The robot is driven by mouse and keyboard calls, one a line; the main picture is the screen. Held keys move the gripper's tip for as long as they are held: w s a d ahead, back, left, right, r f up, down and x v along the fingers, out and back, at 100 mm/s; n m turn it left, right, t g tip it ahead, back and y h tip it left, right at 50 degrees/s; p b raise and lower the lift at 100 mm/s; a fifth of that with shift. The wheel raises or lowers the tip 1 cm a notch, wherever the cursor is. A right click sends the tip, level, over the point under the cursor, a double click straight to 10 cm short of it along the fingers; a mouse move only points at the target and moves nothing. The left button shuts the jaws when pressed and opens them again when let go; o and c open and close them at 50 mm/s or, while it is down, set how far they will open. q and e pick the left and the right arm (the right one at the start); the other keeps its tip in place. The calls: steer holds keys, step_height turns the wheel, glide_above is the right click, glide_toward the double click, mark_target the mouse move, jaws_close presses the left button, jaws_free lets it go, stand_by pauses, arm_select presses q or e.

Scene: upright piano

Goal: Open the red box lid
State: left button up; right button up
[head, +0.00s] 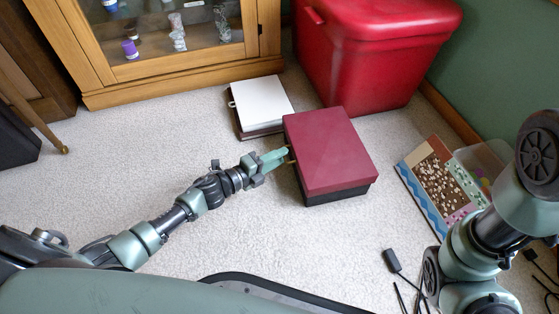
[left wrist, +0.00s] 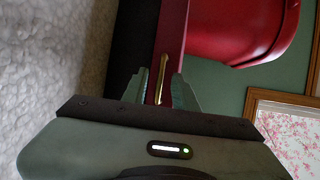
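The red box (head: 330,150) has a maroon lid over a dark base and rests closed on the carpet. My left gripper (head: 287,153) is at the left side of the box, by its lid edge. In the left wrist view, its two fingers (left wrist: 160,88) are apart, one on each side of a thin gold tab (left wrist: 162,78) on the side of the maroon lid (left wrist: 172,30). I cannot tell whether either finger touches the tab. My right arm shows at the right of the head view, but its gripper is not in view.
A large red lidded bin (head: 365,65) stands behind the box. A white-topped box (head: 262,98) lies behind it to the left, before a wooden glass cabinet (head: 180,75). Carpet (head: 120,165) is clear at left.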

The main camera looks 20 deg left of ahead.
arm_select(q)
steer(key=shift+w+d, duration=0.2)
steer(key=shift+w, duration=0.15)
jaws_close()
steer(key=shift+f, duration=0.1)
stand_by(1.1)
